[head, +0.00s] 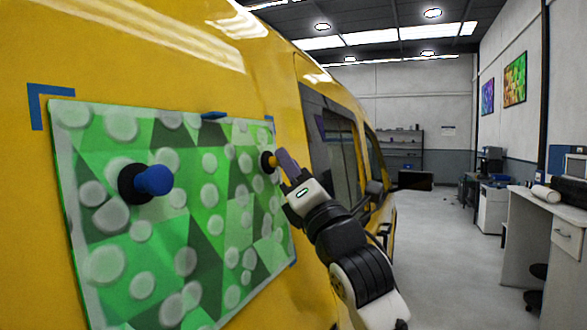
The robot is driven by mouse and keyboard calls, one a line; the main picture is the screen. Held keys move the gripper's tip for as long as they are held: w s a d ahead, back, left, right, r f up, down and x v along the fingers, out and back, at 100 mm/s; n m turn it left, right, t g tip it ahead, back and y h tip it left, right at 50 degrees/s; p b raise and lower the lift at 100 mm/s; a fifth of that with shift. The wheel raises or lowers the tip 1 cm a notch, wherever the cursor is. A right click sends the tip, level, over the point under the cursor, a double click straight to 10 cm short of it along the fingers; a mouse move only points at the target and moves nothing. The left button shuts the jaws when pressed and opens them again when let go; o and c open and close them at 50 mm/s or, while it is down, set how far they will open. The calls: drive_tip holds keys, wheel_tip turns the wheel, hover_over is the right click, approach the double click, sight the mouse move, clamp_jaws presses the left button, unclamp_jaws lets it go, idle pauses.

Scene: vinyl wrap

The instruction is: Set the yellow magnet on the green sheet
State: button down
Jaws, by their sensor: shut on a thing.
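The green sheet (160,245), patterned with pale dots, lies against the side of the yellow van. The yellow magnet (266,162) has a dark round base and is at the sheet's upper right corner. The base appears to be at the sheet's surface, but I cannot tell whether it touches. My gripper (278,161) is shut on the yellow magnet's handle, coming from the right. Its fingers partly hide the handle. A blue magnet (153,181) with a black base sits on the left part of the sheet.
Blue tape corner marks (37,108) show on the yellow van (190,60) around the sheet. A white desk (535,215) stands far right. The floor (440,250) between van and desk is clear.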

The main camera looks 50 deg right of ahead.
drive_tip(key=shift+w+a+b, duration=0.15)
drive_tip(key=shift+w+b, duration=0.25)
drive_tip(key=shift+b, duration=0.15)
idle(1.9)
drive_tip(key=c, duration=1.1)
unclamp_jaws()
drive_tip(key=shift+w, duration=0.1)
drive_tip(key=shift+f, duration=0.1)
drive_tip(key=shift+b+v, duration=5.95)
drive_tip(key=shift+v, duration=0.95)
